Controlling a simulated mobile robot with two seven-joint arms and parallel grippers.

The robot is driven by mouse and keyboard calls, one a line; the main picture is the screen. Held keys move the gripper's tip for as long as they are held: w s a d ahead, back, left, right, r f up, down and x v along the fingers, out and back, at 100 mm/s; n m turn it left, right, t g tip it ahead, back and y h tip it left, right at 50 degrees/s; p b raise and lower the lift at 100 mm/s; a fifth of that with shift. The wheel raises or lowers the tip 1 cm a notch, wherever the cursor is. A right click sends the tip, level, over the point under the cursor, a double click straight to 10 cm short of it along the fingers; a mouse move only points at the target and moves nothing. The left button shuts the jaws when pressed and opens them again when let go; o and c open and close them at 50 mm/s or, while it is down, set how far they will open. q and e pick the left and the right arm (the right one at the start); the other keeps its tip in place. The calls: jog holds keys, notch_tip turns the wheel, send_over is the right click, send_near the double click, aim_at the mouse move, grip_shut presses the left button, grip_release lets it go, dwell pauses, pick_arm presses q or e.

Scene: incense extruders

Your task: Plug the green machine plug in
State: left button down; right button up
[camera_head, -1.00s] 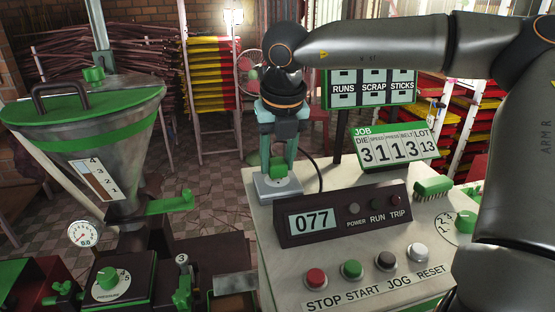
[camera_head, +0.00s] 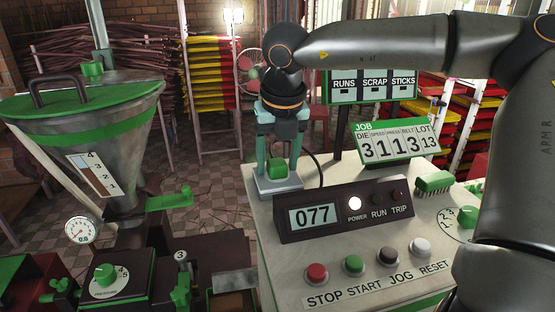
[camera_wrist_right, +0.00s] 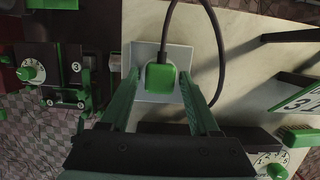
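The green plug (camera_head: 278,168) sits upright on the pale grey socket plate (camera_head: 264,186) at the back left corner of the control table. It also shows in the right wrist view (camera_wrist_right: 161,77), with its dark cable (camera_wrist_right: 213,40) looping away. My right gripper (camera_head: 279,163) points down over it, with one teal finger on each side. The wrist view shows gaps between the fingers (camera_wrist_right: 160,80) and the plug, so the gripper is open. The plug's underside is hidden. The POWER lamp (camera_head: 355,203) glows white. My left gripper is not in view.
The control box (camera_head: 310,235) showing 077 stands just in front of the plug. The job board (camera_head: 392,143) and a green brush (camera_head: 433,184) are to the right. Several push buttons (camera_head: 353,266) line the front. A hopper machine (camera_head: 90,140) stands at left.

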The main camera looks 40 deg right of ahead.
jog(key=shift+o, duration=1.1)
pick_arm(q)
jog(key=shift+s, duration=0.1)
pick_arm(e)
jog(key=shift+v, duration=0.95)
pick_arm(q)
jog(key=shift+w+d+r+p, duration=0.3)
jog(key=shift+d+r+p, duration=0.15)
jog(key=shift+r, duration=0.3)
pick_arm(e)
jog(key=v, duration=1)
jog(key=shift+r, duration=0.3)
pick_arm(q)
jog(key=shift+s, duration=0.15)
pick_arm(e)
jog(key=shift+s, duration=0.1)
